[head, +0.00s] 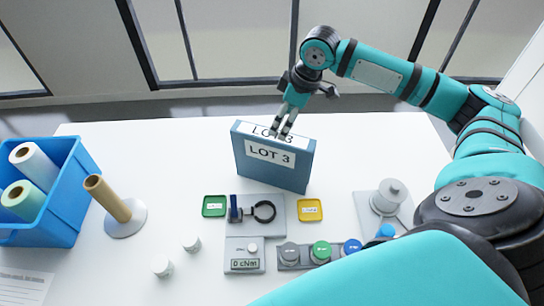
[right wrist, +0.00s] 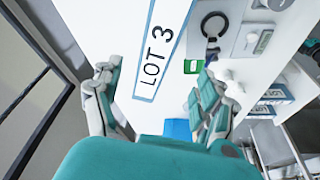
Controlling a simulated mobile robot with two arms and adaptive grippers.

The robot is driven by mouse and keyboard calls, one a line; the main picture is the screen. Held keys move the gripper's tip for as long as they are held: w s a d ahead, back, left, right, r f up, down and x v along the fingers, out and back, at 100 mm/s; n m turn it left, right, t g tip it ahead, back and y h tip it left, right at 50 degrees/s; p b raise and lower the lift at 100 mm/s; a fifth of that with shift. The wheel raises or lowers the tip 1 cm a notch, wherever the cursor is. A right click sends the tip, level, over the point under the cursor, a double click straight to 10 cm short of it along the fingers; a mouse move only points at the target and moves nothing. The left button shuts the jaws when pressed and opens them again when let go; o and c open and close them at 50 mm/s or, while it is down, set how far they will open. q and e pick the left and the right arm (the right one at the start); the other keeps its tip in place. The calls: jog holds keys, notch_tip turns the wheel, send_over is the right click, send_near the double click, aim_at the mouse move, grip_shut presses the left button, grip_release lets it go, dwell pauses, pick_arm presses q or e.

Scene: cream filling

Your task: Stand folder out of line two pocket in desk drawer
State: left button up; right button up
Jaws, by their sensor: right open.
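A blue folder (head: 275,175) labelled LOT 3 stands upright on the white table (head: 90,250), with a second LOT 3 label along its top edge. My right gripper (head: 283,124) points down at that top edge, its fingers overlapping the top label in the head view. In the right wrist view my right gripper (right wrist: 158,98) is open, and a LOT 3 label (right wrist: 160,55) shows between its fingers; I cannot tell whether they touch the folder. My left gripper is out of view. Partly cut-off labelled pieces (right wrist: 272,96) show below the table edge in the right wrist view; a drawer is not clearly seen.
A blue bin (head: 65,215) with rolls and a brown post on a round base (head: 125,222) stand at left. Green (head: 214,206) and yellow (head: 310,210) trays, a display device (head: 245,262) and several knobs (head: 320,251) lie in front of the folder. Small white pieces (head: 192,242) stand nearby.

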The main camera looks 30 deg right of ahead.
aim_at(269, 145)
jog(key=x, duration=0.4)
jog(key=shift+p, duration=0.35)
jog(key=x, duration=0.3)
jog(key=shift+w+a+f+p, duration=0.2)
jog(key=shift+w+a+p, duration=0.1)
jog(key=shift+f, duration=0.25)
jog(key=shift+w+f, duration=0.1)
jog(key=shift+f, duration=0.1)
jog(key=p+x, duration=0.1)
jog(key=x, duration=0.2)
jog(key=shift+w+d+f+p, duration=0.1)
jog(key=shift+w+f+p, duration=0.15)
jog(key=shift+w+p, duration=0.15)
jog(key=shift+w+f, duration=0.1)
jog(key=shift+f, duration=0.45)
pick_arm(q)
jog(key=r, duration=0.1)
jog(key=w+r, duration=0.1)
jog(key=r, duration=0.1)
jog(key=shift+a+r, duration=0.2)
